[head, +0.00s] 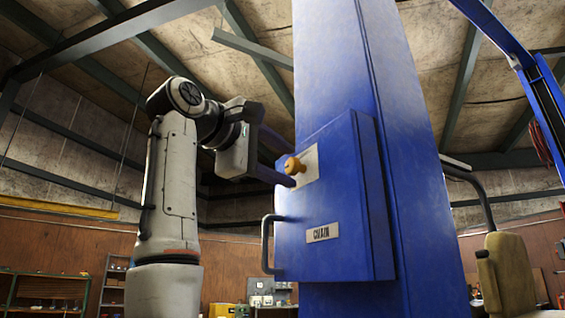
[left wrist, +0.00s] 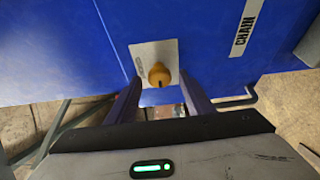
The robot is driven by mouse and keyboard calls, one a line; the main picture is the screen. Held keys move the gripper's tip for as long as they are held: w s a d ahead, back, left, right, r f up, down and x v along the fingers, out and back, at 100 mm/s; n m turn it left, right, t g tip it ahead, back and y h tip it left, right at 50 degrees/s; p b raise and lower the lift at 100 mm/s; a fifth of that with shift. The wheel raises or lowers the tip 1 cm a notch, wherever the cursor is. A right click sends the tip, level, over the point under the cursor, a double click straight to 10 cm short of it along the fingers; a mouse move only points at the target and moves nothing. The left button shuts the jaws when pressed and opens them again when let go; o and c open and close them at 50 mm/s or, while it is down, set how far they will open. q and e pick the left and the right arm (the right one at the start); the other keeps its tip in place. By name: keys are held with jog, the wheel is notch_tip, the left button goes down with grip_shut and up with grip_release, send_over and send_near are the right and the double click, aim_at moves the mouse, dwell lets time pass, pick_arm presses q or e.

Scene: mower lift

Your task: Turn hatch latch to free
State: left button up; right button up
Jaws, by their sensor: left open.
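The hatch latch is an orange-yellow knob (head: 294,165) on a pale plate (head: 307,172) near the top left of the blue hatch (head: 345,210). The hatch, labelled CHAIN, looks closed. In the left wrist view, the latch knob (left wrist: 159,74) stands out from its plate (left wrist: 144,57). My left gripper (head: 288,166) is open at the hatch face, one finger above the knob and one below in the head view. In the left wrist view, its fingertips (left wrist: 159,78) lie either side of the knob with visible gaps. Contact cannot be seen. My right gripper is not in view.
A bar handle (head: 266,245) sticks out at the hatch's left edge, below the latch. The blue column (head: 335,60) rises behind the hatch. A padded seat (head: 510,270) stands at the right.

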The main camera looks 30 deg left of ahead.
pick_arm(q)
jog(key=s+a+b, duration=0.1)
jog(key=s+b, duration=0.2)
jog(key=s, duration=0.7)
jog(key=shift+a, duration=0.2)
jog(key=shift+s, duration=0.1)
